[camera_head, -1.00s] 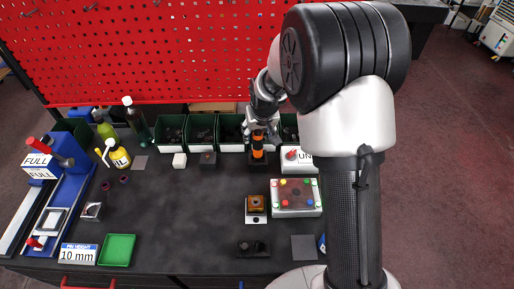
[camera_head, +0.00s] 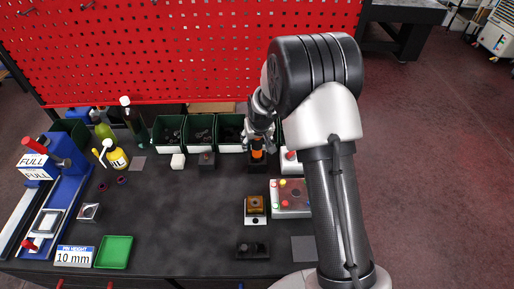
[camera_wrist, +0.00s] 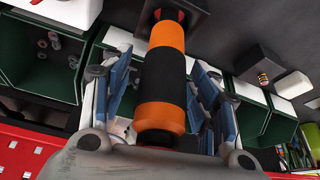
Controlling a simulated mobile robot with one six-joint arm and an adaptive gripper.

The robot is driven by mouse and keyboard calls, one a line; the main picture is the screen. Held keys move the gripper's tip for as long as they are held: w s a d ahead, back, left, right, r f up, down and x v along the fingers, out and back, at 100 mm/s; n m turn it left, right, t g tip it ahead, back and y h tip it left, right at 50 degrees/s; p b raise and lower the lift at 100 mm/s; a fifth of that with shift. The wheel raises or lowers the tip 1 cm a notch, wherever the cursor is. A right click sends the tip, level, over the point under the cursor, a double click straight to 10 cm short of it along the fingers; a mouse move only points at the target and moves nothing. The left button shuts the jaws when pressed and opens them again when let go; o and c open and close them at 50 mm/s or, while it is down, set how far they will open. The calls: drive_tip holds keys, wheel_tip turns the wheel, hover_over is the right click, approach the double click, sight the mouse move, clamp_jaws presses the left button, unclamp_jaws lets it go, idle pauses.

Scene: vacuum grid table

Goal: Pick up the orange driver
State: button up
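The orange driver (camera_head: 257,154), with a black band around its middle, stands upright in a black block holder (camera_head: 257,167) near the back of the table. In the wrist view the driver (camera_wrist: 163,85) runs between the two blue-padded fingers of my gripper (camera_wrist: 166,78). The fingers are apart, with a gap showing on each side of the driver, so my gripper is open around it. In the head view my gripper (camera_head: 258,138) is over the driver's top end and partly hides it. The driver's lower tip is hidden in the holder.
Green bins (camera_head: 200,130) stand in a row close behind the driver. A small box with a red button (camera_head: 290,157) is just to its right, partly hidden by my arm. The table's middle is clear.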

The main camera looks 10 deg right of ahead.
drive_tip(key=c, duration=1.2)
drive_tip(key=shift+w+r, duration=0.1)
drive_tip(key=shift+r, duration=0.1)
drive_tip(key=shift+c, duration=0.2)
